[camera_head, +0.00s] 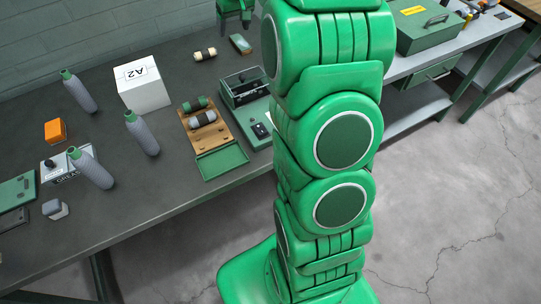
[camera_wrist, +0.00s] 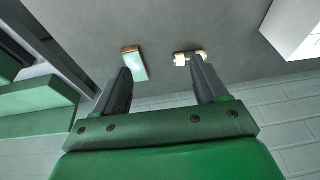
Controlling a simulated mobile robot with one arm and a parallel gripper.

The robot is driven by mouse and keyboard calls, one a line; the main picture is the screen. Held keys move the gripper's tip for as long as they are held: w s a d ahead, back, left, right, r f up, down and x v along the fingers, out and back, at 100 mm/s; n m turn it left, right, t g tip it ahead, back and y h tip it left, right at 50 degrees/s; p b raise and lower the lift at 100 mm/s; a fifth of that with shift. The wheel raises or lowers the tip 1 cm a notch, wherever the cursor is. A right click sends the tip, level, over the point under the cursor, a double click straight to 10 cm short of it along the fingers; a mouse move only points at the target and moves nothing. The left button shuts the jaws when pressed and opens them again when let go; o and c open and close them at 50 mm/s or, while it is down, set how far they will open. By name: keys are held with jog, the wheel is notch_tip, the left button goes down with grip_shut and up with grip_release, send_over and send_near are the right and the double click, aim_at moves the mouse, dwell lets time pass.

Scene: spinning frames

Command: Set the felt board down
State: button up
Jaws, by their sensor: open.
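The felt board looks to be the small block with a pale green face and brown edge (camera_head: 240,44), lying on the dark table near its back. It also shows in the wrist view (camera_wrist: 133,64), beyond the fingertips and close to the left finger. My gripper (camera_wrist: 160,76) is open, with nothing between its two dark fingers. In the head view my gripper (camera_head: 235,16) is at the top edge, behind the board and partly cut off. The board appears apart from the fingers.
A cream roll with dark ends (camera_head: 205,54) lies left of the board. A green machine box (camera_head: 243,87) stands in front, beside a wooden tray with bobbins (camera_head: 216,131). A white A2 box (camera_head: 143,88) and grey bottles (camera_head: 142,133) stand left. The wall (camera_head: 100,35) is close behind.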

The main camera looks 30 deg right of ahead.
jog(key=s+a+r+g, duration=0.15)
jog(key=s+a, duration=0.25)
jog(key=s, duration=0.7)
jog(key=s+a+r+g, duration=0.15)
jog(key=s+a, duration=0.35)
jog(key=s, duration=0.6)
jog(key=s+a+r+g, duration=0.15)
jog(key=s+a, duration=0.25)
jog(key=s, duration=0.8)
jog(key=s+a+f, duration=0.1)
jog(key=s, duration=1.2)
jog(key=shift+s+f+g, duration=0.35)
jog(key=shift+s, duration=0.05)
